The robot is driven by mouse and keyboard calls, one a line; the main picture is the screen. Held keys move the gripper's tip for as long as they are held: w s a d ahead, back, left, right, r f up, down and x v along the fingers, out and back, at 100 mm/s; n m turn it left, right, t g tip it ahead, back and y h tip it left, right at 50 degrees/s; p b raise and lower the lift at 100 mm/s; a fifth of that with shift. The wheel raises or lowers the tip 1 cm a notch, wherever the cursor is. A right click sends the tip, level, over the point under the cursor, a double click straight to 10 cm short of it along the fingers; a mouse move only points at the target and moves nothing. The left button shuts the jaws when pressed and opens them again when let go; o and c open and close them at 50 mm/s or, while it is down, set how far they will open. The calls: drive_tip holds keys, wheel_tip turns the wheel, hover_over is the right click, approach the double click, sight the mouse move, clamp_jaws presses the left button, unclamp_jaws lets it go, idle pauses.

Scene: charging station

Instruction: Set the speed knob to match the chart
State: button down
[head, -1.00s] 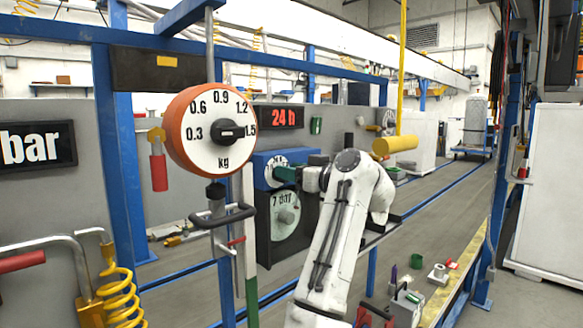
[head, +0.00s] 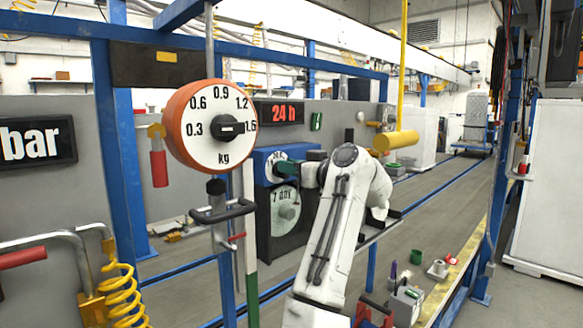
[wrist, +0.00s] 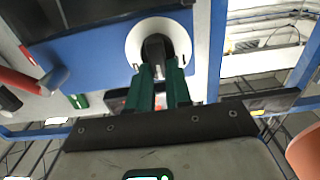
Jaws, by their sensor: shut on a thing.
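The speed knob (wrist: 155,47) is dark and stands on a small white dial (wrist: 161,28) on a blue box. The blue box (head: 259,158) also shows in the head view, with part of the dial (head: 274,158) visible above my gripper. My gripper (wrist: 158,70) has green fingers and is shut on the knob, one finger on each side. In the head view my gripper (head: 286,169) reaches the dial from the right and hides the knob and most dial markings. Just below is a round pale chart (head: 285,212) reading "7 day" in a dark case.
A red-lit sign (head: 279,112) reading "24 h" is above the box. A large orange-rimmed kg dial (head: 210,150) hangs at the left front, near the box. A yellow cylinder (head: 396,140) hangs to the right of my arm. Small items lie on a bench at lower right.

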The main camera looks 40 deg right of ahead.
drive_tip(key=shift+d+m, duration=0.1)
drive_tip(key=shift+m, duration=0.3)
drive_tip(key=m+p, duration=0.1)
drive_tip(key=m, duration=0.2)
drive_tip(key=m+p, duration=0.1)
drive_tip(key=m, duration=0.3)
drive_tip(key=d+m+p, duration=0.1)
drive_tip(key=m, duration=0.3)
drive_tip(key=shift+f+p, duration=0.35)
drive_tip(key=shift+f, duration=0.05)
drive_tip(key=shift+d, duration=0.1)
drive_tip(key=c, duration=1)
unclamp_jaws()
drive_tip(key=shift+c, duration=0.2)
drive_tip(key=s+b, duration=0.3)
drive_tip(key=s, duration=0.7)
drive_tip(key=shift+s+d, duration=0.2)
drive_tip(key=shift+s, duration=0.2)
